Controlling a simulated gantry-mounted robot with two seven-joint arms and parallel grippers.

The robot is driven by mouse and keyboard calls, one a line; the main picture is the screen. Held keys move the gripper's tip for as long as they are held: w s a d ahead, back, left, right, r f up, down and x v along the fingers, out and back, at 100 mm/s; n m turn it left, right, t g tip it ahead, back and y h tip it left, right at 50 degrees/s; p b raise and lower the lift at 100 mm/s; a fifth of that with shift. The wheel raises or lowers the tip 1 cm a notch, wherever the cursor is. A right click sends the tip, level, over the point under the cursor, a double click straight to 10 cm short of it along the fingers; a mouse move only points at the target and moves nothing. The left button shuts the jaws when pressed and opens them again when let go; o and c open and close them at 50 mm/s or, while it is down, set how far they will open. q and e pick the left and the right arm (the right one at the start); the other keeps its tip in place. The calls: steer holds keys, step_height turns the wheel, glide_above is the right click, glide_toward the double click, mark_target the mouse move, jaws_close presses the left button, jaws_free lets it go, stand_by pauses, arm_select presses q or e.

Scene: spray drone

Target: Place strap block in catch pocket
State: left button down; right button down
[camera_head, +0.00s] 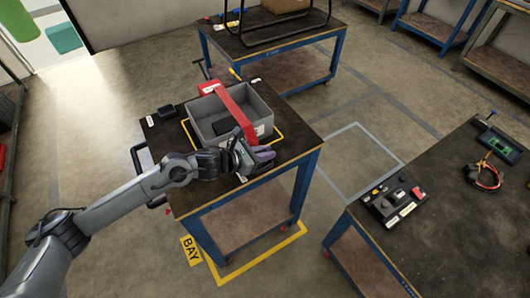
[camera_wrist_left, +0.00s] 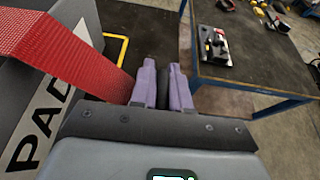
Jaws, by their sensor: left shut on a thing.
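A red strap (camera_head: 237,104) lies across a grey bin (camera_head: 208,108) on the left cart. Its near end runs down to my left gripper (camera_head: 264,154), beside the bin's near right wall. In the left wrist view the red strap (camera_wrist_left: 75,52) reaches the purple fingers of this gripper (camera_wrist_left: 162,66). The gripper is shut on a dark piece (camera_wrist_left: 162,84) between the fingers, which looks like the strap block and is mostly hidden. I cannot make out the catch pocket. My right gripper is not in view.
A black item (camera_head: 223,126) lies in the bin. A small black holder (camera_head: 166,111) sits on the cart's left side. The right table (camera_head: 450,230) carries a dark tray (camera_head: 394,202) and a wire bundle (camera_head: 485,175). Open floor lies between cart and table.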

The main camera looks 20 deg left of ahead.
arm_select(q)
steer(key=shift+f, duration=0.2)
steer(key=c, duration=1.1)
jaws_free()
steer(key=shift+r, duration=0.15)
